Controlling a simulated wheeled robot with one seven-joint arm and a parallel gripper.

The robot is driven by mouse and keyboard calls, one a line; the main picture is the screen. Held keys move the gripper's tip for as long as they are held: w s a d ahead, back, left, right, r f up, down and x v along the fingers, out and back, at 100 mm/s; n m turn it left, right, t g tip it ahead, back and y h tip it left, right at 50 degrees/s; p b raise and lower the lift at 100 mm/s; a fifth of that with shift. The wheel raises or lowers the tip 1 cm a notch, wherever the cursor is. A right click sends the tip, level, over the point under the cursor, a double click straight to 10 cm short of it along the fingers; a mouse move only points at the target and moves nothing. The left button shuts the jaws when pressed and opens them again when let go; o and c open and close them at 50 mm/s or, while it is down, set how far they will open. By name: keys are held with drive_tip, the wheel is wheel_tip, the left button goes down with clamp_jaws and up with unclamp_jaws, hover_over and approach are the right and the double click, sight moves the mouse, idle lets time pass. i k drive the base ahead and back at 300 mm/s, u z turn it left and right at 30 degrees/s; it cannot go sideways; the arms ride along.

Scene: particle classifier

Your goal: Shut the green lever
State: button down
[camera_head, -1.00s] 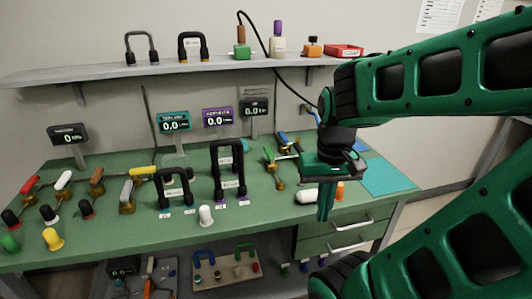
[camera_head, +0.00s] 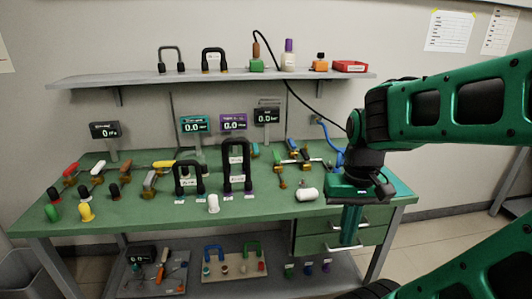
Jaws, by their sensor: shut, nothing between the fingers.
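The green lever (camera_head: 278,160) is a small green handle on a brass valve, on the right half of the green workbench (camera_head: 255,205). It points up and toward the back wall, and its exact angle is hard to tell at this size. My gripper (camera_head: 349,240) points down with its green fingers shut and empty. In the picture it is right of and below the lever, over the drawer fronts near the bench's right front edge. It is clearly apart from the lever.
Red, white and yellow-handled valves (camera_head: 97,172) line the left of the bench. Two black U-shaped tubes (camera_head: 236,165) stand left of the lever. A white cylinder (camera_head: 307,194) lies near it. A shelf (camera_head: 200,78) hangs above.

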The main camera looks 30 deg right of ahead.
sight(276, 155)
drive_tip(key=z, duration=0.2)
drive_tip(key=i, duration=1.15)
